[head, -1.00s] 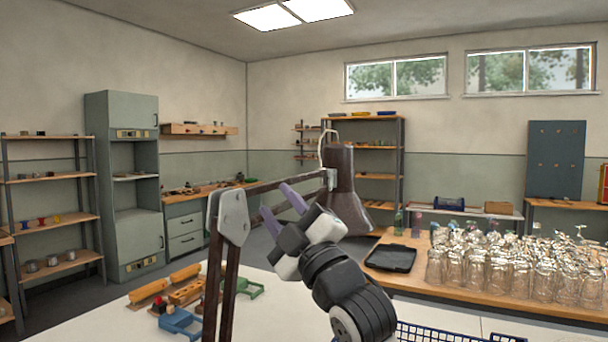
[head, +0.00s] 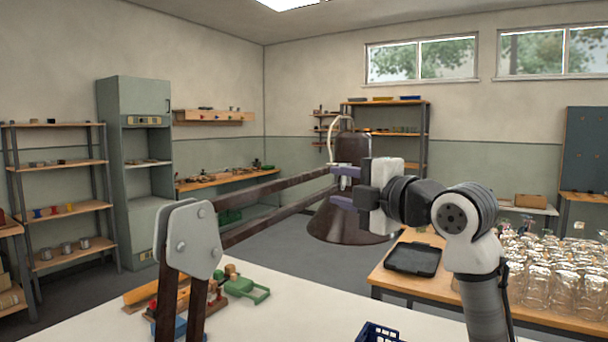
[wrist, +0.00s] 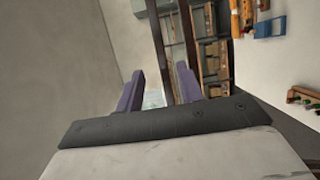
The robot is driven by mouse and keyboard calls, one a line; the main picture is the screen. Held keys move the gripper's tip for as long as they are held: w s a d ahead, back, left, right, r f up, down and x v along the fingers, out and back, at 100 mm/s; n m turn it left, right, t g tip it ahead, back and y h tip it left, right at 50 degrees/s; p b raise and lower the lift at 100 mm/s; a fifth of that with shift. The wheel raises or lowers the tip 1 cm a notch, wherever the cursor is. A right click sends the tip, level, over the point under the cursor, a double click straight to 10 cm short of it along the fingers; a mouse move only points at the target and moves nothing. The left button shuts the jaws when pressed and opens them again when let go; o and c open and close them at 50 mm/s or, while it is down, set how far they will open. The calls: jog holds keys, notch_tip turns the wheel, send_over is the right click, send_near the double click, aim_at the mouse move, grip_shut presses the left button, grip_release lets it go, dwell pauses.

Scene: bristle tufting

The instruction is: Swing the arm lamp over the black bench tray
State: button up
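The arm lamp has a dark brown shade (head: 345,225) hanging at the end of a jointed brown arm (head: 262,192) with a pale grey elbow plate (head: 193,240). The shade hangs to the left of the black bench tray (head: 412,259), not above it. My gripper (head: 342,187) is at the lamp's neck in the head view, its purple fingers apart, one above the other, and partly covering the shade.
Many clear glasses (head: 550,270) crowd the wooden bench (head: 385,277) right of the tray. Shelves line the back and left.

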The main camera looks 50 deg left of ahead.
aim_at(305, 178)
jog(key=a+p, duration=0.2)
jog(key=a, duration=0.3)
jog(key=a+p, duration=0.1)
jog(key=a, duration=0.4)
jog(key=shift+w+a+r+p, duration=0.1)
jog(key=shift+w+p, duration=0.1)
jog(key=shift+p, duration=0.15)
jog(key=shift+a, duration=0.8)
grip_shut()
